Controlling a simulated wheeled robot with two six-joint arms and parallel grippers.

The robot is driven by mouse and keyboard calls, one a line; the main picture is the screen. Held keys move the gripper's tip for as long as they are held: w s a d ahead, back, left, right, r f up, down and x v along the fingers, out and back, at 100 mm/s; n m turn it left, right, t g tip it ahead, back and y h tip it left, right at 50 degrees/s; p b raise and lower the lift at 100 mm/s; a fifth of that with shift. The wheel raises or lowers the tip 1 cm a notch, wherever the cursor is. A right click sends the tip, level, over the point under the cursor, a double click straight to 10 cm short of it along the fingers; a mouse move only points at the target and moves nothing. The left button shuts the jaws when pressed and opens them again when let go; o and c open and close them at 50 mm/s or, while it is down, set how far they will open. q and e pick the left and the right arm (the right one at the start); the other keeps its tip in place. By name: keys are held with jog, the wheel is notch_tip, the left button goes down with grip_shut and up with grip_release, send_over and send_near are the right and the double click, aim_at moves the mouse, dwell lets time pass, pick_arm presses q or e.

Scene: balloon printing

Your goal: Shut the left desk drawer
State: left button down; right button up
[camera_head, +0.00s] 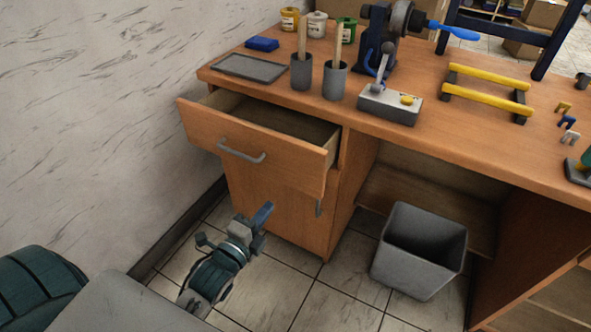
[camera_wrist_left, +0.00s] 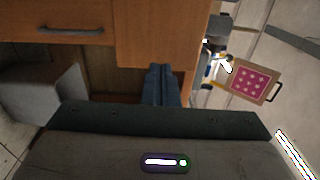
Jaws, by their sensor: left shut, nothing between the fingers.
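The left desk drawer (camera_head: 285,163) is pulled out of the desk in the head view, and its interior shows as empty. A grey bar handle (camera_head: 242,152) is on its front. My left gripper (camera_head: 265,212) is in front of and below the drawer in the picture, apart from it, with its blue fingers together and empty. The fingers also show in the left wrist view (camera_wrist_left: 162,85). A wooden front with a grey handle (camera_wrist_left: 70,31) is at the upper left there; I cannot tell which front it is. My right gripper is not in view.
A grey bin (camera_head: 418,250) stands on the tiled floor right of the cabinet (camera_head: 275,205). A wall (camera_head: 90,120) runs close along the left. The desktop (camera_head: 450,130) holds a grey tray (camera_head: 250,68), two cups and a machine. Floor before the cabinet is clear.

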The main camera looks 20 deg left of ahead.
pick_arm(q)
send_near(298, 170)
jog(key=w, duration=0.5)
jog(key=shift+w+d+r, duration=0.1)
jog(key=shift+w+d, duration=0.15)
jog(key=shift+w, duration=0.7)
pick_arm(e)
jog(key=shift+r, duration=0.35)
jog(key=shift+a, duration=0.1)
